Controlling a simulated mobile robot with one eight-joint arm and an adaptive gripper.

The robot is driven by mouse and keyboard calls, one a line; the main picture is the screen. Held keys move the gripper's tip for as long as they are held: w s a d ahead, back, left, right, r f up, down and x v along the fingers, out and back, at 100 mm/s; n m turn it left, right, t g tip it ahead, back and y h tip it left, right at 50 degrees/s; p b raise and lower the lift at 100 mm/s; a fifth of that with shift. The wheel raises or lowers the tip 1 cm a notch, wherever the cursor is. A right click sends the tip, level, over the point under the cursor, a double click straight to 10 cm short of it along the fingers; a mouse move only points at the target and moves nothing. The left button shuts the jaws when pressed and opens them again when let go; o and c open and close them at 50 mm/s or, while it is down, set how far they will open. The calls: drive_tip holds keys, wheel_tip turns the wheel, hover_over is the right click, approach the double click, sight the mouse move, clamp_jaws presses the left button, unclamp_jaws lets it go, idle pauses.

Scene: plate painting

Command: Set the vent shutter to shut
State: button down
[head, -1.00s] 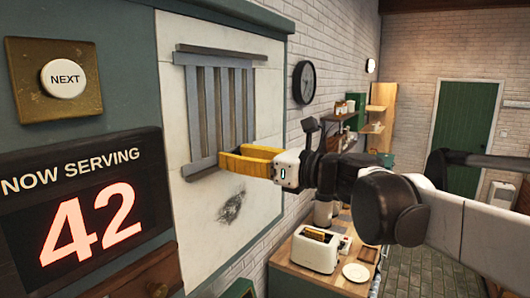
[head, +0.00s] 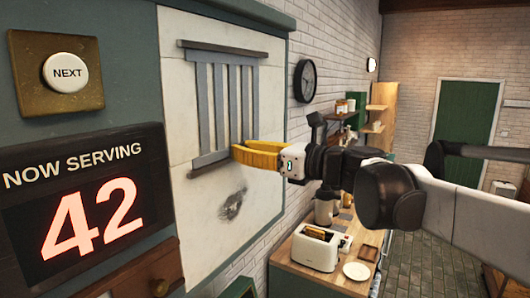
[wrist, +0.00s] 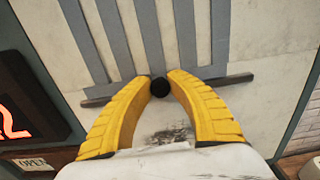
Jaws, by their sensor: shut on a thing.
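The vent shutter (head: 221,100) is a set of grey upright slats between two dark horizontal rails on the white wall panel. Pale gaps show between the slats. My gripper (head: 236,151) is at the lower rail, toward its right side. In the wrist view, the yellow fingers of my gripper (wrist: 160,80) are closed on a round black knob (wrist: 160,88) at the foot of the slats (wrist: 134,40). The fingers hide the knob in the head view.
A brass plate with a white NEXT button (head: 66,73) and a NOW SERVING display (head: 90,200) reading 42 are on the left. A dark smudge (head: 232,205) marks the panel below the shutter. A counter with a toaster (head: 318,247) stands lower right.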

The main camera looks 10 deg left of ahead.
drive_tip(key=c, duration=1.5)
unclamp_jaws()
drive_tip(key=shift+w, duration=0.1)
drive_tip(key=shift+o, duration=1.3)
drive_tip(key=shift+w+d, duration=0.2)
drive_tip(key=shift+s+a, duration=0.1)
drive_tip(key=shift+s+d, duration=0.1)
drive_tip(key=shift+d, duration=0.1)
drive_tip(key=v, duration=1.1)
drive_tip(key=shift+d, duration=0.3)
drive_tip(key=shift+f, duration=0.1)
